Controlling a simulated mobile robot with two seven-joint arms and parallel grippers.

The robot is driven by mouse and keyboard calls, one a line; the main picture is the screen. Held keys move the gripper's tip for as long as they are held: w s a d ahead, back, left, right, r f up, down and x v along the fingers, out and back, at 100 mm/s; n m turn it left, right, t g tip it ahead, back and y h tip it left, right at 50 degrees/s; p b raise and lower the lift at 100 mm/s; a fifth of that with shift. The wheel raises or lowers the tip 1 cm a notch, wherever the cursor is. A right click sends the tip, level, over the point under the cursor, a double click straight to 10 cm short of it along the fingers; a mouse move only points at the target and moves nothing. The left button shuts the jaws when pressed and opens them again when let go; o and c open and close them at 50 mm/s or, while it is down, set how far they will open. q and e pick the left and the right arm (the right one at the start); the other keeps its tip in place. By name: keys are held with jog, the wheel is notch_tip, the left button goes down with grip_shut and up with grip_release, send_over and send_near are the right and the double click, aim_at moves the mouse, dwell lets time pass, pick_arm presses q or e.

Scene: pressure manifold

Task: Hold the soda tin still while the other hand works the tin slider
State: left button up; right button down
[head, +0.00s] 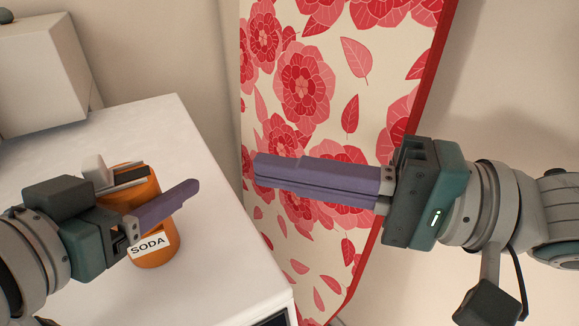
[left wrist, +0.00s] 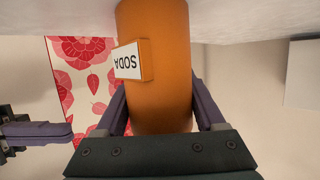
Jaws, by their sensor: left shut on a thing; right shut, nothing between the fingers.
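The soda tin (head: 155,253) is an orange cylinder with a white "SODA" label (head: 148,245), upright on the white surface. My left gripper (head: 165,203) is shut around it. In the left wrist view its fingers lie on both sides of the tin (left wrist: 158,95). On the tin's top is a dark and grey bar, apparently the tin slider (head: 130,175), with a pale block at its left end, partly hidden by my left gripper. My right gripper (head: 258,170) is shut and empty, to the right of the tin and apart from it.
The white counter (head: 215,265) has free room right of the tin, up to its right edge. A pale box-shaped object (head: 40,75) stands at the back left. A red floral panel (head: 305,85) stands behind my right gripper.

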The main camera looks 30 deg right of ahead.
pick_arm(q)
jog(key=o, duration=1.5)
jog(key=shift+a, duration=0.1)
